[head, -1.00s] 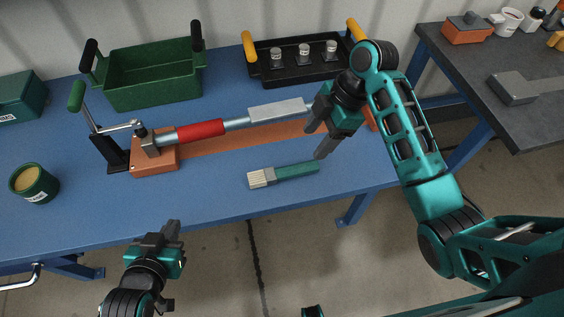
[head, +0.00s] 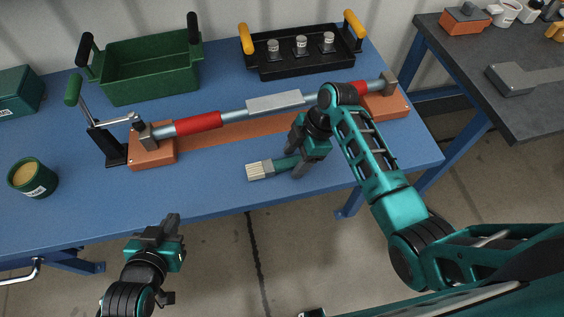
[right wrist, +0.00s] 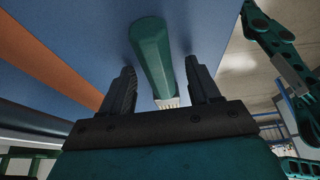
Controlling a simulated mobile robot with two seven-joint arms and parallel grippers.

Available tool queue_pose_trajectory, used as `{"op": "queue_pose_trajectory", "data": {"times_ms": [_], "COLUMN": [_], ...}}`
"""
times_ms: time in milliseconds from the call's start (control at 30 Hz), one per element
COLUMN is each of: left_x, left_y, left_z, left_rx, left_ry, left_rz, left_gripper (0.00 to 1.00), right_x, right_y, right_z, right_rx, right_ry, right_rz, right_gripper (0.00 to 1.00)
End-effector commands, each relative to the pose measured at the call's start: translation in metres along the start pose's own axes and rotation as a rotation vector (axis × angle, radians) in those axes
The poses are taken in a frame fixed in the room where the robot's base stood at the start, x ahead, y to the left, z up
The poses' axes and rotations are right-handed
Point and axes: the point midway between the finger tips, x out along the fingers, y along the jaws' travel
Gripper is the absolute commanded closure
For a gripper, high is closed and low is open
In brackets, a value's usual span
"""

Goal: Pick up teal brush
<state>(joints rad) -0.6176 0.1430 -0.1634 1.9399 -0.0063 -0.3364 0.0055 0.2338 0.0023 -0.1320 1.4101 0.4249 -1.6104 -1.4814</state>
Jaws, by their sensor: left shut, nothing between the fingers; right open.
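The teal brush (head: 260,169) lies on the blue table with its pale bristles to the left and its teal handle to the right. My right gripper (head: 297,162) is open over the handle, which it partly hides in the head view. In the right wrist view the handle (right wrist: 152,58) runs between the two open fingers of my right gripper (right wrist: 162,90), with clear space on both sides. My left gripper (head: 172,222) is shut and empty, in front of the table's front edge.
Behind the brush, a red and silver bar assembly (head: 200,123) spans orange blocks. A green crate (head: 150,80) and a black tray (head: 310,67) stand at the back. A green cup (head: 40,185) is at left. The table's front strip is clear.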

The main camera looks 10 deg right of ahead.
Motion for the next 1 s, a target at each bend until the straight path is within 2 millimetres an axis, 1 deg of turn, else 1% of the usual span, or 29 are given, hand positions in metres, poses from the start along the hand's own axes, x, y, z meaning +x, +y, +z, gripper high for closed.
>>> {"op": "queue_pose_trajectory", "data": {"times_ms": [300,333,900,967,1000], "left_x": [-0.0001,-0.0002,-0.0024,-0.0024,-0.0024], "left_y": [0.0002,0.0002,0.0009,0.0009,0.0009], "left_z": [0.0003,0.0004,0.0048,0.0047,0.0047], "left_rx": [0.0,0.0,-0.002,-0.002,-0.002], "left_ry": [0.0,-0.001,-0.01,-0.009,-0.009], "left_rz": [0.0,0.0,0.001,0.001,0.001], "left_gripper": [1.0,1.0,1.0,1.0,1.0], "right_x": [0.0006,0.0006,0.0004,0.0003,0.0003], "right_y": [0.0,0.0001,0.0001,0.0002,0.0002], "right_z": [0.0004,0.0003,0.0003,0.0001,0.0001], "right_rx": [0.0,0.0,0.0,0.0,0.0], "right_ry": [0.0,0.0,0.0,0.0,0.0], "right_rz": [0.0,0.0,0.0,0.0,0.0], "right_gripper": [0.39,0.41,0.95,1.0,1.0]}}
